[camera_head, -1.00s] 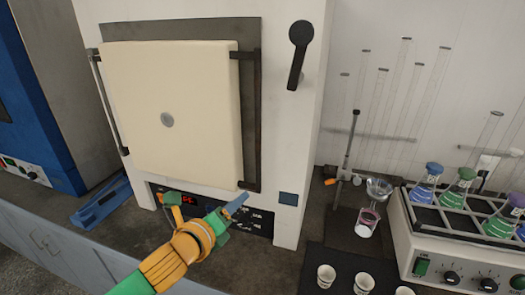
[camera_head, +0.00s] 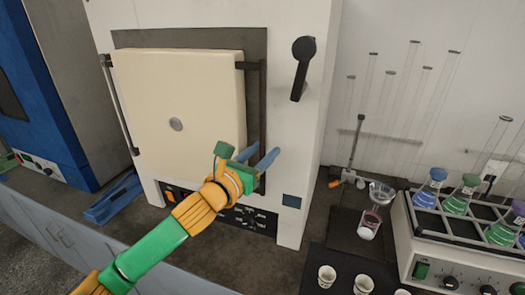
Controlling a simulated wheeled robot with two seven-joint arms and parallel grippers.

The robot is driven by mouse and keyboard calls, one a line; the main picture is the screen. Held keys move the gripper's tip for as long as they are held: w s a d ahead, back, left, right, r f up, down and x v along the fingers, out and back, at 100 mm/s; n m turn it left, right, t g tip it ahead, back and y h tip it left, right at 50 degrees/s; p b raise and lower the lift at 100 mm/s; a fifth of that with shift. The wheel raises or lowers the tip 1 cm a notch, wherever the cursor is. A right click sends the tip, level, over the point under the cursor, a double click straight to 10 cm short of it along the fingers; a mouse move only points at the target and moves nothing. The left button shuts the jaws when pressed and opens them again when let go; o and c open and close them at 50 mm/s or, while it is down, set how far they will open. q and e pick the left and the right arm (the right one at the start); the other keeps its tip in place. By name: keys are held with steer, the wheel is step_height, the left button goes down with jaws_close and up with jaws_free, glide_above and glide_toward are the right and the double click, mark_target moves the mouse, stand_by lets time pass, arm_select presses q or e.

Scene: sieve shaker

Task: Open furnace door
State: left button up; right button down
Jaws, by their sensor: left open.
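The furnace (camera_head: 290,150) is a white cabinet with a thick cream door (camera_head: 180,100) that has a grey round spot in its middle. The door covers the opening and looks closed. A dark vertical bar (camera_head: 262,115) runs along the door's right edge, and a thinner bar (camera_head: 118,105) runs along its left edge. A black lever handle (camera_head: 301,70) sits on the cabinet front, right of the door, hanging down. My left gripper (camera_head: 260,153) is open and empty, in front of the door's lower right corner, below the lever and apart from it. My right gripper is out of view.
A control panel (camera_head: 235,215) lies below the door, partly hidden by my left arm. A shaker with coloured flasks (camera_head: 416,235), white cups (camera_head: 327,276) and a glass funnel (camera_head: 381,192) stand right. A blue tool (camera_head: 113,200) lies left.

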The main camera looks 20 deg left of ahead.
arm_select(q)
jaws_close()
stand_by(1.3)
